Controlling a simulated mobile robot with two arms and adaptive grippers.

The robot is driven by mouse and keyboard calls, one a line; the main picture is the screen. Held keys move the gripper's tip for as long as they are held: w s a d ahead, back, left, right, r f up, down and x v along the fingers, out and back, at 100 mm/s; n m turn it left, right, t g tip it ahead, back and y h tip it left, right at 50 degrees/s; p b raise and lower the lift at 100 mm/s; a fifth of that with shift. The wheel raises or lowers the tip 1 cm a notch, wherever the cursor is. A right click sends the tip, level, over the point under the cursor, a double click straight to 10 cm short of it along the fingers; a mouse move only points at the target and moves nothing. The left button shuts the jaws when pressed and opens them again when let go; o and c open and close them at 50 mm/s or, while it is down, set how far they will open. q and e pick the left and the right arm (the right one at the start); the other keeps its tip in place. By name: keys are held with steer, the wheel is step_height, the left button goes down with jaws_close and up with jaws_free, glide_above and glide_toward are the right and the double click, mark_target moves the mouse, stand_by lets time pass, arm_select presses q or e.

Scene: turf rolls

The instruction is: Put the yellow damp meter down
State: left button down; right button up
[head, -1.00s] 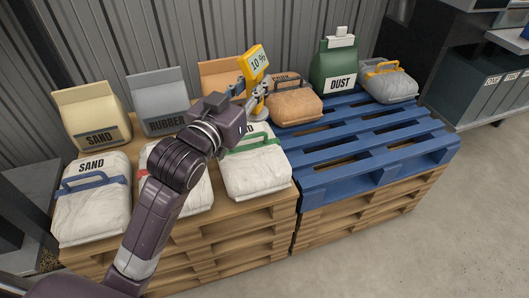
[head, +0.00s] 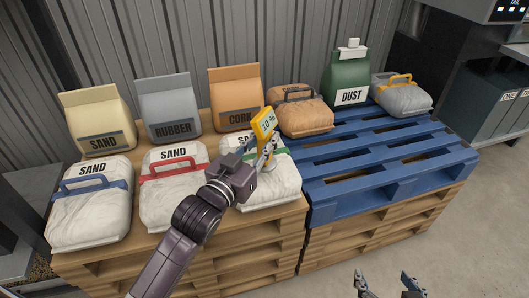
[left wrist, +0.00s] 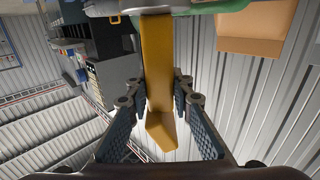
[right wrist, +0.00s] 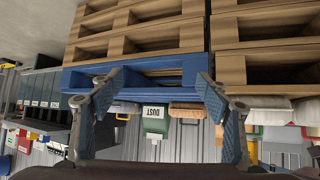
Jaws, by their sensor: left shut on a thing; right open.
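The yellow damp meter (head: 264,122), with a display reading about "10 %", is upright in my left gripper (head: 268,150), which is shut on it. It is over the white sand bag with the green handle (head: 272,189), at the front right of the wooden pallets. I cannot tell whether its lower end touches the bag. In the left wrist view the meter's yellow body (left wrist: 157,75) is between the fingers (left wrist: 160,110). My right gripper (head: 389,284) is open and empty, low in front of the pallets; its fingers show in the right wrist view (right wrist: 160,88).
White sand bags with blue (head: 91,205) and red (head: 172,190) handles stand beside it. Sand (head: 98,119), rubber (head: 168,108) and cork (head: 236,100) bags stand behind. The blue pallet (head: 385,160) has a clear front; a brown bag (head: 301,110), green dust bag (head: 346,75) and grey bag (head: 402,95) line its back.

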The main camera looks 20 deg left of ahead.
arm_select(q)
step_height(320, 180, down, 3)
steer(key=shift+f+b, duration=0.2)
steer(key=shift+b, duration=0.5)
arm_select(e)
steer(key=w+a+r+t+y, duration=0.1)
steer(key=w+a+r+t, duration=0.1)
steer(key=r, duration=0.4)
steer(key=shift+w+r+t, duration=0.35)
steer(key=shift+w+t, duration=0.55)
steer(key=shift+w, duration=0.35)
arm_select(q)
steer(key=shift+f, duration=0.15)
steer(key=c, duration=1.7)
jaws_free()
steer(key=s, duration=0.4)
steer(key=s+a+p, duration=0.1)
steer(key=s, duration=0.3)
steer(key=s+a, duration=0.1)
steer(key=s, duration=0.3)
steer(key=shift+a+p, duration=0.15)
steer(key=shift+p, duration=0.2)
arm_select(e)
steer(key=s+d+f+g+h, duration=0.1)
steer(key=s+d+f+g, duration=0.1)
steer(key=s+f+g, duration=0.2)
step_height(320, 180, down, 4)
steer(key=shift+s+d+r, duration=0.15)
steer(key=shift+s+d, duration=0.05)
steer(key=shift+s, duration=0.65)
